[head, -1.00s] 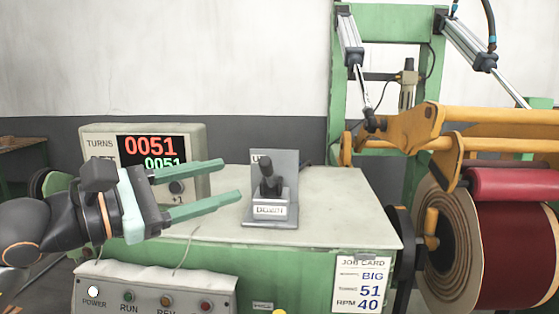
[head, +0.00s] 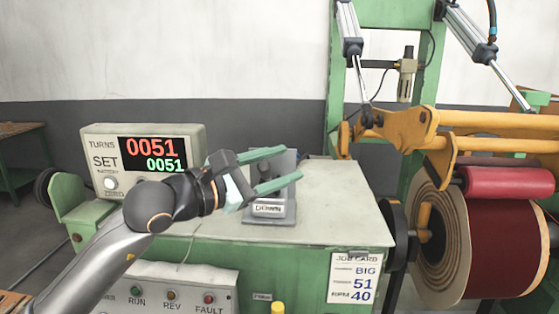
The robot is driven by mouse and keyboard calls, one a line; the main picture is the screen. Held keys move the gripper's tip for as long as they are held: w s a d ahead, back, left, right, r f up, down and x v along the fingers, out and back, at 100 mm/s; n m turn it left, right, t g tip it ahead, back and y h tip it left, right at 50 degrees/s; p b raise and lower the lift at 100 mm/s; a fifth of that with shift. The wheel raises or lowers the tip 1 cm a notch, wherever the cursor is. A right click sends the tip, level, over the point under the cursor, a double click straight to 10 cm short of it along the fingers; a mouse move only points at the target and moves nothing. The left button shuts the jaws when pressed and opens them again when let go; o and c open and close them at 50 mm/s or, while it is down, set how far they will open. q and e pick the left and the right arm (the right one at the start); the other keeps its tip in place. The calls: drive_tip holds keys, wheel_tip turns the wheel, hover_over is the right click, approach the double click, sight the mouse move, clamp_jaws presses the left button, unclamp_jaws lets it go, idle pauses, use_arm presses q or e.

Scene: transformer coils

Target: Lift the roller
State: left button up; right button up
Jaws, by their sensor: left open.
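The red roller (head: 510,182) is at the right, below the yellow arms (head: 480,120) and against the dark red coil (head: 505,245); any gap between them cannot be told. The grey lever switch (head: 270,209) with its DOWN label stands on the green cabinet. My left gripper (head: 290,163) is open, its two green fingers pointing right across the front of the switch. The fingers and palm hide most of the lever and the UP label. Whether the lever lies between the fingers or behind them cannot be told. My right gripper is out of view.
The turns counter (head: 150,160) reads 0051 over 0051 at the left of the cabinet top (head: 345,210). The top right of the switch is clear. A button panel (head: 185,290) and a job card (head: 356,278) are on the cabinet front.

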use_arm(q)
clamp_jaws()
idle(0.4)
idle(1.0)
